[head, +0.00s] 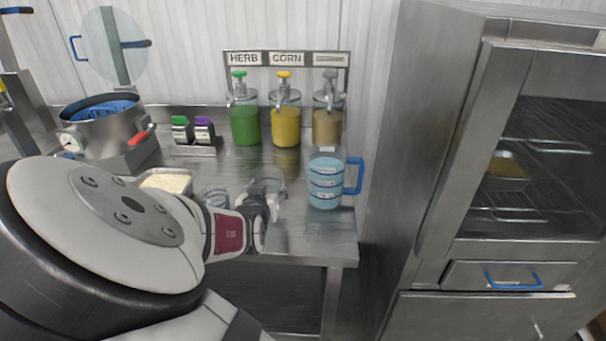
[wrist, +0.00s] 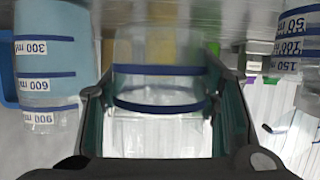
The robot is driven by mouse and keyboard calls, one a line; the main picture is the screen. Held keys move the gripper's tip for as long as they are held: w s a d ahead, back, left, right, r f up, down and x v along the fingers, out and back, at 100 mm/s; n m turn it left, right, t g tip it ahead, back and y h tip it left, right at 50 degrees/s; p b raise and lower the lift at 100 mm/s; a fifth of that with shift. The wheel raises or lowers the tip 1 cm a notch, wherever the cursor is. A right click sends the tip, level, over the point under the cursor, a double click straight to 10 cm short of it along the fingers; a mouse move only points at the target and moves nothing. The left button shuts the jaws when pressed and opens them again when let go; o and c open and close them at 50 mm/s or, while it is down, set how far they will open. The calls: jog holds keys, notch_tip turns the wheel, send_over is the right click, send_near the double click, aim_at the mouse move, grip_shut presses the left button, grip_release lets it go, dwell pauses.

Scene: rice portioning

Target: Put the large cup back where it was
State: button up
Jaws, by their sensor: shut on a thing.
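The large cup (head: 268,185), clear with blue lines, is between the fingers of my gripper (head: 262,205) at the front right of the counter. In the wrist view the cup (wrist: 160,78) fills the middle, and my gripper (wrist: 160,105) is shut on its sides. I cannot tell whether its base touches the counter. A smaller clear cup (head: 214,196) stands to its left; it shows at the right edge of the wrist view (wrist: 297,45) with 50, 100 and 150 ml marks. My arm hides part of the counter.
A blue-filled measuring jug (head: 326,185) stands close right of the held cup. A rice tray (head: 168,181) is at the left. Herb and corn dispensers (head: 286,122) stand behind, with two small timers (head: 194,132) beside them. A steel oven cabinet (head: 400,170) is at the right.

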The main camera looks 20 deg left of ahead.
jog(key=shift+f, duration=2.15)
jog(key=shift+f, duration=0.1)
jog(key=o, duration=1.4)
jog(key=shift+o, duration=0.2)
jog(key=shift+s+d+r+p, duration=0.1)
jog(key=shift+s+r+p, duration=0.25)
jog(key=shift+s, duration=0.15)
jog(key=p+v, duration=0.8)
jog(key=v, duration=0.3)
jog(key=shift+f, duration=0.1)
jog(key=shift+d, duration=0.15)
